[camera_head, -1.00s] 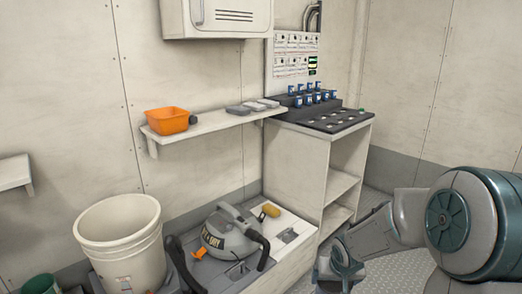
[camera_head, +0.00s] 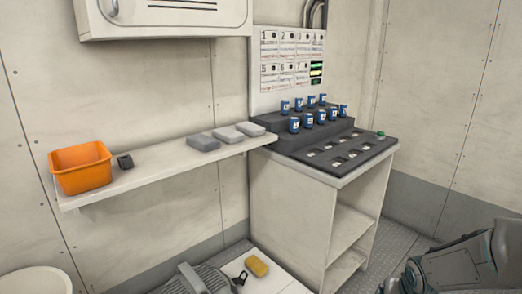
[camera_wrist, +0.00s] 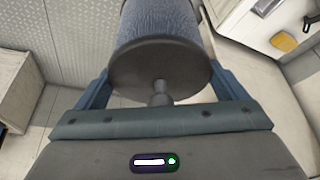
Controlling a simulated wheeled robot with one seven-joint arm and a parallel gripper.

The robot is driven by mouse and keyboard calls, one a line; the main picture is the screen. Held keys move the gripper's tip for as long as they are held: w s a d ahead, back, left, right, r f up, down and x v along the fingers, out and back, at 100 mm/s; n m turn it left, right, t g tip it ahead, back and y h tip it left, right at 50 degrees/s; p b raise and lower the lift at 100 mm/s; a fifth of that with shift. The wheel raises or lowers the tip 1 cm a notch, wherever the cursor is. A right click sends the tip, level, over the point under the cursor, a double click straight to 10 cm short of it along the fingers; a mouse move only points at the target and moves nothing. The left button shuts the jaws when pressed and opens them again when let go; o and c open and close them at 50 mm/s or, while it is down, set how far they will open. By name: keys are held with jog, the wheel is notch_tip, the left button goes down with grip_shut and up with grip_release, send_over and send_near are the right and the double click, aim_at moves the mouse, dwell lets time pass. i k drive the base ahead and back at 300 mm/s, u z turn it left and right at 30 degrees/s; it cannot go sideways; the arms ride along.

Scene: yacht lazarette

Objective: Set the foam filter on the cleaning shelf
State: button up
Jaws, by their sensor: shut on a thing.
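The foam filter (camera_wrist: 158,28), a blue-grey ribbed cylinder with a dark round end cap, fills the top middle of the wrist view. My gripper (camera_wrist: 160,80) has a finger on each side of it and is shut on it. The filter's far end is out of frame. In the head view neither gripper nor filter can be made out; only part of my arm shows at the lower right. The shelf (camera_head: 145,175), a pale wall ledge, runs across the left and middle of the head view.
The shelf bears an orange bin (camera_head: 80,168), a small dark object (camera_head: 125,161) and several grey pads (camera_head: 203,142), with bare space between. Right of it stands a cabinet (camera_head: 290,215) with blue canisters on top. A yellow sponge-like piece (camera_head: 257,266) lies below; a wall cabinet (camera_head: 165,18) hangs above.

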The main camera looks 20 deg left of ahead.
aim_at(168, 158)
jog(key=u, duration=0.5)
jog(key=i, duration=0.75)
jog(key=u, duration=0.85)
